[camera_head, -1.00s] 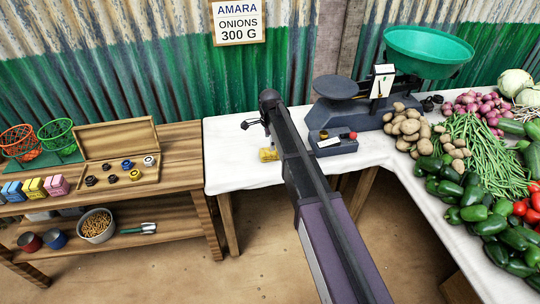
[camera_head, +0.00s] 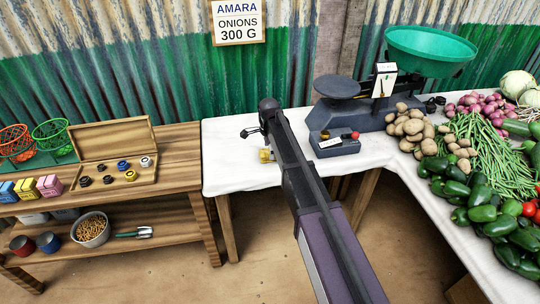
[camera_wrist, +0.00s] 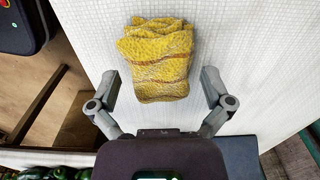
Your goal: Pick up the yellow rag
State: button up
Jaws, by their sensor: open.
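The yellow rag (camera_wrist: 157,58) lies folded on the white cloth of the table, with thin brown stripes across it. In the wrist view it sits just beyond and between my open fingers. In the head view only a small yellow patch of the rag (camera_head: 265,155) shows beside my arm, which hides the rest. My gripper (camera_wrist: 160,82) is open and empty, with one finger on each side of the rag's near part. In the head view my gripper (camera_head: 258,132) is over the left part of the table. I cannot tell its exact height above the cloth.
A dark balance scale (camera_head: 345,112) with a green pan (camera_head: 430,50) stands right of my arm. Potatoes (camera_head: 408,125), beans and peppers cover the right side. A wooden shelf (camera_head: 180,170) with an open weight box (camera_head: 115,175) stands left. The cloth (camera_head: 222,165) left of my gripper is bare.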

jog(key=c, duration=1)
jog(key=shift+r, duration=0.25)
notch_tip(320, 180, up, 4)
jog(key=p, duration=0.4)
jog(key=shift+f, duration=0.15)
jog(key=s+d, duration=0.1)
jog(key=s, duration=0.4)
jog(key=s+d, duration=0.2)
jog(key=s, duration=0.3)
jog(key=s+d+p, duration=0.1)
jog(key=s, duration=0.4)
jog(key=shift+s+d+r, duration=0.15)
jog(key=shift+s+r, duration=0.05)
jog(key=shift+r, duration=0.2)
jog(key=o, duration=0.4)
jog(key=c, duration=0.4)
